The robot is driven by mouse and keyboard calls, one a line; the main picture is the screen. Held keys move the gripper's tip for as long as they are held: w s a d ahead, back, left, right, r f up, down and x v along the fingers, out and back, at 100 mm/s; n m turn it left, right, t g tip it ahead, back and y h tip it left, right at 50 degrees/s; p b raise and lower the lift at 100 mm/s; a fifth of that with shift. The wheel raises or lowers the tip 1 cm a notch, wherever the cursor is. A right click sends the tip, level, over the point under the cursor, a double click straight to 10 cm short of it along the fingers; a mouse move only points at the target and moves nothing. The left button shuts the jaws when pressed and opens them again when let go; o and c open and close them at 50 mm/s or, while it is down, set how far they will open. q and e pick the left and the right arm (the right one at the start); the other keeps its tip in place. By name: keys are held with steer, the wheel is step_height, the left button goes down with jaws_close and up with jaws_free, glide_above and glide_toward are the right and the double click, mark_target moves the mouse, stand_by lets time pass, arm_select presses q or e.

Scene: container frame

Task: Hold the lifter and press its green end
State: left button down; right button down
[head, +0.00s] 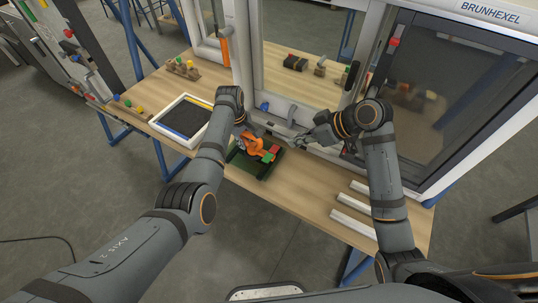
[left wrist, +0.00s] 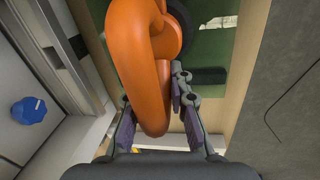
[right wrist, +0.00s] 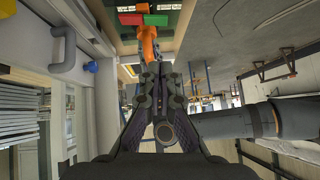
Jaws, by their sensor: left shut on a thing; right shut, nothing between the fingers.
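The lifter is orange with a thick looped handle (left wrist: 140,60). In the head view the lifter (head: 256,147) sits on a dark green and black base on the table. Its far end carries a red block (right wrist: 130,19) and a green block (right wrist: 155,20) side by side, seen in the right wrist view. My left gripper (left wrist: 152,108) is shut on the orange handle, one finger on each side. My right gripper (right wrist: 161,82) is shut and empty, to the right of the lifter and apart from the green block. The lifter's underside is hidden.
A white-framed black tray (head: 185,118) lies left of the lifter. White bars (head: 352,208) lie at the table's right. The machine's frame and window (head: 300,75) stand close behind. A blue knob (left wrist: 28,111) sits on the wall. Bare table (head: 300,180) shows right of the lifter.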

arm_select(q)
steer(key=shift+a, duration=0.1)
arm_select(e)
steer(key=shift+s+a+r, duration=0.15)
steer(key=shift+s+r, duration=0.2)
steer(key=shift+y, duration=0.3)
glide_above(263, 160)
steer(key=s+d, duration=0.1)
steer(key=d, duration=0.2)
step_height(263, 160, down, 8)
steer(key=r, duration=0.1)
step_height(263, 160, down, 3)
steer(key=shift+s+a+r, duration=0.1)
steer(key=shift+s+a, duration=0.05)
steer(key=shift+f, duration=0.65)
steer(key=shift+s, duration=0.1)
